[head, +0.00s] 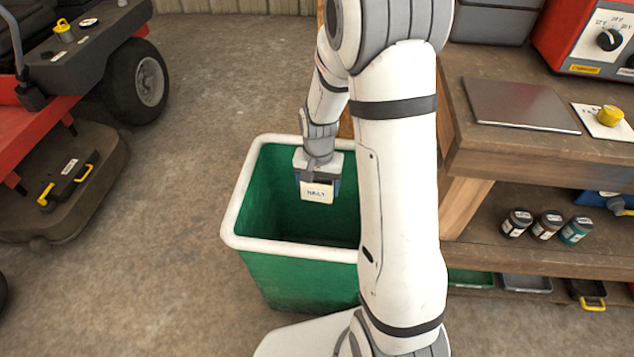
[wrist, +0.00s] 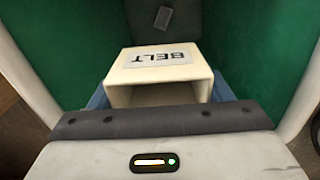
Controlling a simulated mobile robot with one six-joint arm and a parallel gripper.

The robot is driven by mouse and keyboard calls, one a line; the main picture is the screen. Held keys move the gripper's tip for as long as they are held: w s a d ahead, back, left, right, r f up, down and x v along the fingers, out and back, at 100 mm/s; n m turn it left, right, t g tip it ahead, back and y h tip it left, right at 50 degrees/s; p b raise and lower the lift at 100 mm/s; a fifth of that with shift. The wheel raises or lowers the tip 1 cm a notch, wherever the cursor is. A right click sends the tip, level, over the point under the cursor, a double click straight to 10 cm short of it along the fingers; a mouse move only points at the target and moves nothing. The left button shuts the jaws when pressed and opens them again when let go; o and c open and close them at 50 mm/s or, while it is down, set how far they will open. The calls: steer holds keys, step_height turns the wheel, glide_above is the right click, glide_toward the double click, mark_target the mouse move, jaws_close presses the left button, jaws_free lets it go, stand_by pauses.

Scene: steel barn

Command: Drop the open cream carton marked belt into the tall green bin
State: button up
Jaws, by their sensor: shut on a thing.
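The cream carton (wrist: 160,65) shows in the wrist view with a white label reading BELT and an open end facing the camera. It also shows in the head view (head: 317,192), small, below my gripper. My gripper (head: 318,178) is shut on the carton, with blue fingers at its sides, and holds it inside the mouth of the tall green bin. The bin (head: 295,277) has a white rim and stands on the floor left of the workbench. Its green inner walls surround the carton in the wrist view (wrist: 60,50). My arm hides the bin's right side.
A small dark flat thing with a pale label (wrist: 163,18) shows beyond the carton in the wrist view. A wooden workbench (head: 520,160) with jars (head: 547,225) stands at right. A red mower (head: 60,110) stands at left. The floor between mower and bin is clear.

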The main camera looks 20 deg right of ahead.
steer(key=o, duration=1)
steer(key=shift+o, duration=0.2)
steer(key=shift+r, duration=0.1)
step_height(320, 180, up, 8)
steer(key=p, duration=0.2)
steer(key=shift+f, duration=0.2)
steer(key=s+r+n+p, duration=0.1)
steer(key=s+r+p, duration=0.4)
steer(key=r, duration=0.6)
steer(key=s+r+n+t+p, duration=0.1)
steer(key=s+r+p, duration=0.5)
steer(key=r, duration=0.6)
steer(key=s+r+n+t+p, duration=0.1)
steer(key=s+r+n+p, duration=0.2)
steer(key=s+r+p, duration=0.3)
step_height(320, 180, up, 6)
steer(key=p, duration=0.3)
steer(key=shift+a+f, duration=0.15)
steer(key=shift+f, duration=0.1)
steer(key=shift+s+r+t+p, duration=0.15)
steer(key=shift+s+t+p, duration=0.2)
steer(key=shift+s, duration=0.1)
